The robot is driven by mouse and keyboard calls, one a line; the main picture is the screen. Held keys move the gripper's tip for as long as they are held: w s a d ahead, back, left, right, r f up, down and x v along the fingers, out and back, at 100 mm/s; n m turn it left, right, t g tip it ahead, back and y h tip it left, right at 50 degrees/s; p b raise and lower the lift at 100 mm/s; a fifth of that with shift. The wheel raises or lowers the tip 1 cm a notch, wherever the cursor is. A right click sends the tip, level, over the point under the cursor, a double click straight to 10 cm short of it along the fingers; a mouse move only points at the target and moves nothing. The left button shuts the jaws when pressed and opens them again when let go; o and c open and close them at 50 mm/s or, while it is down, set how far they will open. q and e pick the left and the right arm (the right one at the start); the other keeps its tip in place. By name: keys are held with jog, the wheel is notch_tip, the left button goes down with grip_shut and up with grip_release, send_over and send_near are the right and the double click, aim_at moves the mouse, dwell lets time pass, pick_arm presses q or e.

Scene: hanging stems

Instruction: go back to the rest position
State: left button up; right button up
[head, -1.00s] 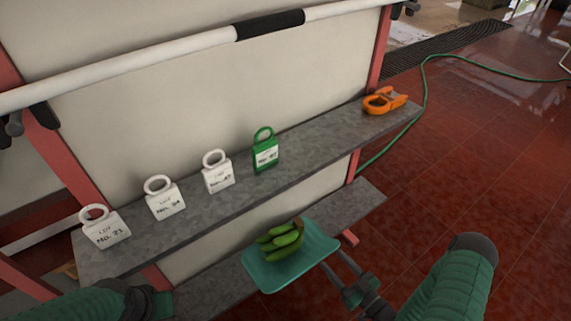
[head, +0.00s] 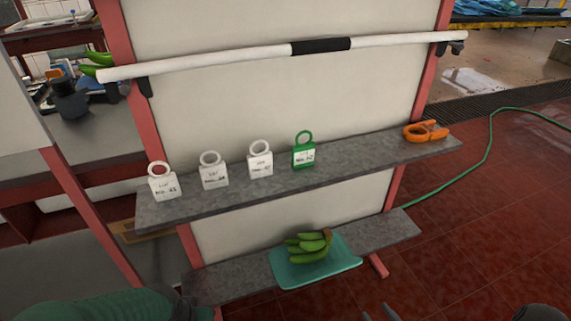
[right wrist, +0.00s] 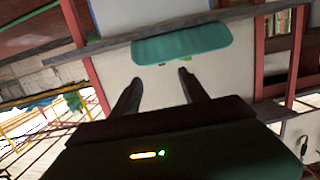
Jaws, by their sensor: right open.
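My right gripper shows only as fingertips at the bottom edge of the head view (head: 378,312). In the right wrist view its two fingers (right wrist: 157,82) are apart with nothing between them. The teal tray (head: 318,275) rests on the lower shelf with a bunch of green bananas (head: 308,248) in it. The tray also shows ahead of the fingers in the right wrist view (right wrist: 180,43), clear of them. My left arm (head: 90,308) shows at the bottom left of the head view; its jaws are out of frame.
The upper grey shelf (head: 350,158) carries several white tags (head: 213,170), a green tag (head: 303,152) and an orange clip (head: 425,131). A white bar (head: 220,61) runs above it. A green hose (head: 489,140) lies on the open red floor at right.

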notch_tip(320, 180, up, 8)
jog(key=w+d+m+g+h, duration=0.1)
jog(key=w+d+g+h, duration=0.15)
jog(key=g+h, duration=0.45)
jog(key=s+a+r+m+g+p, duration=0.2)
jog(key=s+a+r+m+g, duration=0.25)
jog(key=s+a+r, duration=0.6)
notch_tip(320, 180, up, 29)
jog(key=p, duration=2.9)
jog(key=shift+s+d+r+n+g+y+p, duration=0.2)
jog(key=shift+s+d+n+g+y+p, duration=0.15)
jog(key=shift+d+n+y, duration=0.1)
jog(key=shift+w, duration=0.1)
